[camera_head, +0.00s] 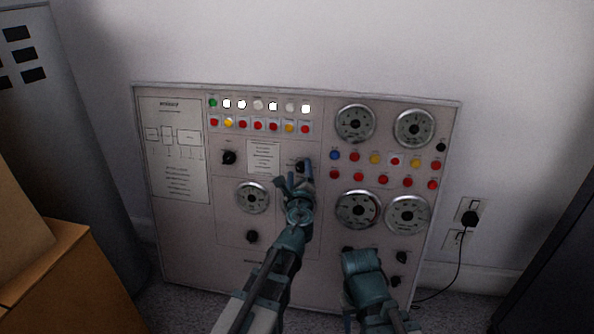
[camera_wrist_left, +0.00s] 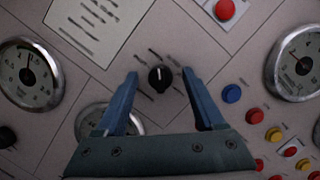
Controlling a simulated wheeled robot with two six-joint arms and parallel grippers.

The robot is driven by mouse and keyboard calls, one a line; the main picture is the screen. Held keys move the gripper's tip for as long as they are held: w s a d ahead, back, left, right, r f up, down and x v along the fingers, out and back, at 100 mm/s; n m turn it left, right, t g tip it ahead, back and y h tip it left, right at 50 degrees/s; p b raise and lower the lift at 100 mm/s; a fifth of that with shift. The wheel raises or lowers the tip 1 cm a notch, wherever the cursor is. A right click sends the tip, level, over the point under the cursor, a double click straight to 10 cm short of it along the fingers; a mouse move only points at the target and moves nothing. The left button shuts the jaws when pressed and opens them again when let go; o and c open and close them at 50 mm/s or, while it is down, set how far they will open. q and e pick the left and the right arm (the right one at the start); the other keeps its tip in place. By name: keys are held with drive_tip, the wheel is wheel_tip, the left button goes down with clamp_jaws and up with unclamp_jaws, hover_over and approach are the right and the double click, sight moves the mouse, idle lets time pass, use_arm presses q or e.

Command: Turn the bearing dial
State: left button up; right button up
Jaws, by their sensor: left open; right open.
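A grey control panel (camera_head: 225,270) stands against the wall. A black knob (camera_head: 301,168) with a pale pointer mark sits in its upper middle; the labels are too small to read, so I cannot tell which knob is the bearing dial. My left gripper (camera_head: 294,175) is open at this knob. In the left wrist view, the knob (camera_wrist_left: 161,79) lies between the two blue fingertips of my left gripper (camera_wrist_left: 160,73), with a gap on each side. My right gripper (camera_head: 362,262) is open and low in front of the panel's right half; its fingertips are largely hidden.
Other black knobs (camera_head: 229,157) (camera_head: 252,237), several round gauges (camera_head: 355,123) and rows of coloured buttons (camera_head: 258,125) surround the knob. A cardboard box (camera_head: 75,280) stands at the left. A plugged socket (camera_head: 468,215) and cable are at the right.

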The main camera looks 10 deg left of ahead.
use_arm(q)
clamp_jaws()
idle(0.3)
drive_tip(key=shift+r+n, duration=0.1)
drive_tip(key=shift+n, duration=0.3)
drive_tip(key=n+g+y+p, duration=0.1)
drive_tip(key=n+p, duration=0.1)
drive_tip(key=n, duration=0.2)
drive_tip(key=shift+r, duration=0.1)
drive_tip(key=shift+n+g+p, duration=0.7)
drive_tip(key=shift+n+p, duration=0.45)
drive_tip(key=shift+n, duration=1.25)
unclamp_jaws()
